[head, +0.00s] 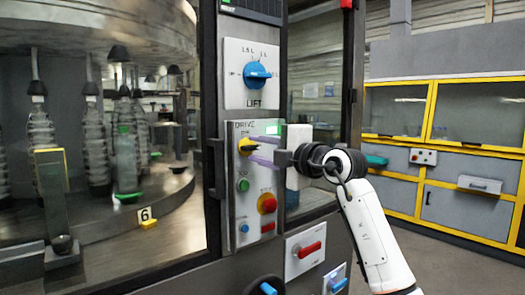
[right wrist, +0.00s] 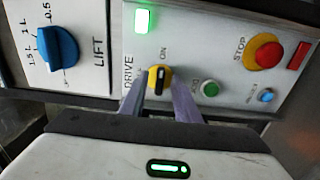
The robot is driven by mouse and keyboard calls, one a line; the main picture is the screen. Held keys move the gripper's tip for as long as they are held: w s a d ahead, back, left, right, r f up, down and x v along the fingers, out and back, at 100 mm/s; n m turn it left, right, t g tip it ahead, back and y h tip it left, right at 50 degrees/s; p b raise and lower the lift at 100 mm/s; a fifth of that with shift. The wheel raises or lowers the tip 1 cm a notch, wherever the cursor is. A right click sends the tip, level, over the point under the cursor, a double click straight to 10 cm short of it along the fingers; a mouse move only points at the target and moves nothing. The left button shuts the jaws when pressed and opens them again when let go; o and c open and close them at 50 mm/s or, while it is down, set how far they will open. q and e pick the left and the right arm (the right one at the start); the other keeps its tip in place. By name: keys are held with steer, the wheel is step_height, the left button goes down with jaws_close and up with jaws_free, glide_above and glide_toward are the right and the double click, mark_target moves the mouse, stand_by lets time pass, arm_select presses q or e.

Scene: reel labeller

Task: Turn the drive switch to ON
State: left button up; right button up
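The drive switch (head: 246,146) is a yellow round knob under the DRIVE label on the grey panel. In the right wrist view the switch (right wrist: 159,80) shows a black grip bar running up and down the picture, with the word ON above it. I cannot tell which end of the bar is the pointer. My right gripper (head: 262,151) is at the panel, its two purple fingers pointing at the switch. In the right wrist view the gripper (right wrist: 159,97) is open, with one finger on each side of the knob and visible gaps. My left gripper is not in view.
A blue LIFT dial (head: 257,74) sits above. A green button (head: 243,185), red-and-yellow STOP button (head: 267,203) and red switch (head: 310,249) are below. A green lamp (right wrist: 145,20) is lit. Glass with bottles behind it stands left; yellow-framed cabinets (head: 440,150) are right.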

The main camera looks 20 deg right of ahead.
steer(key=b+v, duration=0.2)
steer(key=v, duration=0.8)
steer(key=shift+s, duration=0.1)
